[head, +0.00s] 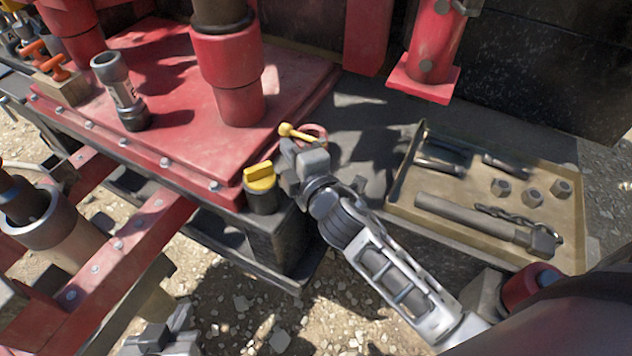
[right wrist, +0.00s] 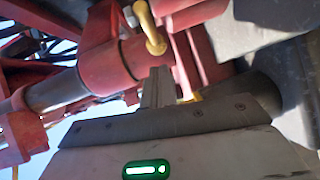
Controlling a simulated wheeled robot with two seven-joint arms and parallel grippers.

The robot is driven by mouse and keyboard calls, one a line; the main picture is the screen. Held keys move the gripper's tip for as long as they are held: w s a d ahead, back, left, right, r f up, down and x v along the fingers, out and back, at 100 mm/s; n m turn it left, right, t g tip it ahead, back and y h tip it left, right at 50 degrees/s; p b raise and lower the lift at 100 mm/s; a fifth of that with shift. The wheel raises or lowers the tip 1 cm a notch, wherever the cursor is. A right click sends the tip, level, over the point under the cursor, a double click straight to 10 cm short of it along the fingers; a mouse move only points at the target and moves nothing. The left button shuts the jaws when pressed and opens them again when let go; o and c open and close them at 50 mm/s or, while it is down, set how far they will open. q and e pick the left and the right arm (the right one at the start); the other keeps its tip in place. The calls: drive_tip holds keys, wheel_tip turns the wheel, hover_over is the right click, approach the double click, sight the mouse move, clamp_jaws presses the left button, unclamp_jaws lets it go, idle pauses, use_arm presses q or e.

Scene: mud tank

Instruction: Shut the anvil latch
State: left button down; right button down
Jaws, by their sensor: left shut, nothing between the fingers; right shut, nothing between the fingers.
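A yellow ball-ended lever (head: 298,133) beside a reddish ring stands just past the red deck's right corner; it looks like the anvil latch, but I cannot tell for sure. Its yellow knob (right wrist: 152,32) also shows in the right wrist view, against red metal. My right gripper (head: 289,157) is shut and empty, right at the near side of the lever. In the right wrist view its fingers (right wrist: 159,86) point up just below the knob; I cannot tell whether they touch it. My left gripper (head: 178,322) is shut and empty, low at the bottom edge, over gravel.
A black canister with a yellow cap (head: 261,187) stands close left of my right gripper. A tan tray (head: 398,205) with nuts, a bolt and a chain lies to the right. A grey-black cylinder (head: 118,92) stands on the red deck (head: 165,65). Red posts rise behind.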

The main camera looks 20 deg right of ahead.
drive_tip(key=s+d+r+b, duration=0.1)
drive_tip(key=s+d+r, duration=0.1)
drive_tip(key=s, duration=1.1)
drive_tip(key=s+f+m+g+y, duration=0.1)
drive_tip(key=s+f+m+g, duration=0.4)
drive_tip(key=f+m, duration=0.7)
drive_tip(key=s+m, duration=0.1)
drive_tip(key=m, duration=0.3)
drive_tip(key=shift+s+f+g, duration=0.35)
drive_tip(key=shift+s+g, duration=0.05)
drive_tip(key=shift+d, duration=0.1)
